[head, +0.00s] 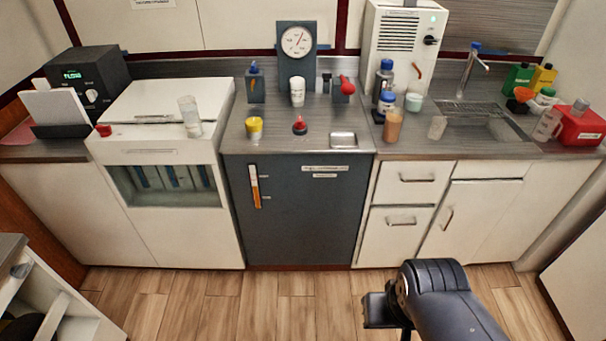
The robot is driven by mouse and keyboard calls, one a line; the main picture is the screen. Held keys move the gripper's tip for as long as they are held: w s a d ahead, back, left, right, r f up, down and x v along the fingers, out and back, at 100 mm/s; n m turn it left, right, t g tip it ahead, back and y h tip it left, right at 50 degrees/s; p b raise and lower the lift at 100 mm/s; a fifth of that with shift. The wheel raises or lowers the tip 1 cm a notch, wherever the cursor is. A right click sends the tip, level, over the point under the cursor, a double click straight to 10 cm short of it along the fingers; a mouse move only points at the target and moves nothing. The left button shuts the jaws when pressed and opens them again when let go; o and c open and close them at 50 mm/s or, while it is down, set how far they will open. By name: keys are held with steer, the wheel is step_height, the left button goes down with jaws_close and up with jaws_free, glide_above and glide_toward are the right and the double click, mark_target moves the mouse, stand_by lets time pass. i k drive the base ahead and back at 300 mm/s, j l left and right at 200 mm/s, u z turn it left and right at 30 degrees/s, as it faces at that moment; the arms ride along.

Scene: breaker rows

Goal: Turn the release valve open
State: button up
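I cannot tell for sure which part is the release valve. Red parts that could be it are a red-topped piece (299,125) on the dark cabinet's top, a red rounded handle (346,85) on a small dark block right of the dial gauge (297,42), and a red knob (104,130) on the white chest's front left corner. They are too small to read whether anything is open or shut. My dark arm shows at the lower right, over the floor, well short of the counter and touching nothing there. Its end shows as a dark block (378,310); no fingertips can be made out.
A yellow cup (254,128) and a small metal tray (343,140) stand near the counter edge. Bottles and cups (393,125) crowd the right side before a sink (485,125). The dark cabinet has an orange-and-white handle (255,187). The wooden floor (230,300) ahead is clear.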

mark_target(299, 124)
steer(key=i, duration=0.65)
steer(key=i+l, duration=0.1)
steer(key=i, duration=0.55)
steer(key=u, duration=0.05)
